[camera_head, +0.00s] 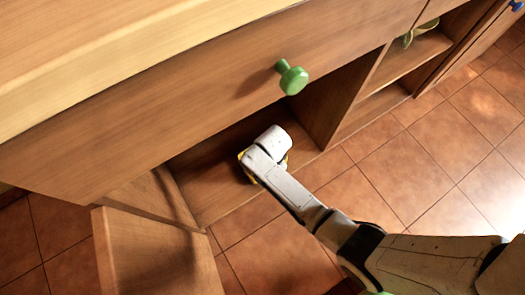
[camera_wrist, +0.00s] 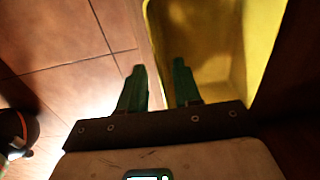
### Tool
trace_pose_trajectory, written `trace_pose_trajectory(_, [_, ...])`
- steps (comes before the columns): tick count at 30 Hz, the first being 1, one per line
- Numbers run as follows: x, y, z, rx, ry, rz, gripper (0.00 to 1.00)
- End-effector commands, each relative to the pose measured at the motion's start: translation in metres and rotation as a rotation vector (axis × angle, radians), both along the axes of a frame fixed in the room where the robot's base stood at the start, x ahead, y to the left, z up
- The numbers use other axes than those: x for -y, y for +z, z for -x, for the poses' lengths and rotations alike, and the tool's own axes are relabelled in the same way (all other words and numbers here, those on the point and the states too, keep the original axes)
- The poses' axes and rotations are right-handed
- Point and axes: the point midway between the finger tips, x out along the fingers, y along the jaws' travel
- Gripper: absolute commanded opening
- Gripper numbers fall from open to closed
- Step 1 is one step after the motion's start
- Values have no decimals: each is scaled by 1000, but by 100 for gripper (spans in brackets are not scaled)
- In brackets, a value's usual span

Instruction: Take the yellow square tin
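The yellow square tin (camera_wrist: 215,50) fills the upper right of the wrist view, its hollow inside facing the camera. In the head view only thin yellow edges of the tin (camera_head: 246,176) show around my gripper, which hides the rest. The tin sits in the low open compartment under the counter. My gripper (camera_wrist: 158,68) is at the tin with its two green fingers apart. The tin's near wall runs between the fingers, the right finger over the inside and the left finger outside. I cannot tell whether either finger touches the wall.
A wooden door (camera_head: 155,255) stands open at the compartment's left. The drawer front with a green knob (camera_head: 292,78) overhangs the compartment. A divider (camera_head: 335,98) bounds it on the right. A green item (camera_head: 408,38) lies on a farther shelf. Tiled floor (camera_head: 400,170) is clear in front.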

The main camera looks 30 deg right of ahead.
Motion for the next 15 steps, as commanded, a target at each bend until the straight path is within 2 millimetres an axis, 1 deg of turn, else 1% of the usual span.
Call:
trace_pose_trajectory(1, [0, -13, 0, 0, 0, 0, 33])
trace_pose_trajectory(3, [0, -23, 0, -1, 0, 0, 33])
trace_pose_trajectory(5, [0, -28, 0, 0, 0, 0, 33])
trace_pose_trajectory(7, [0, -30, 0, 0, 0, 0, 33])
trace_pose_trajectory(13, [0, -29, 0, 0, 0, 0, 33])
trace_pose_trajectory(14, [0, -29, 0, 0, 0, 0, 32])
trace_pose_trajectory(15, [0, -29, 0, 0, 0, 0, 28])
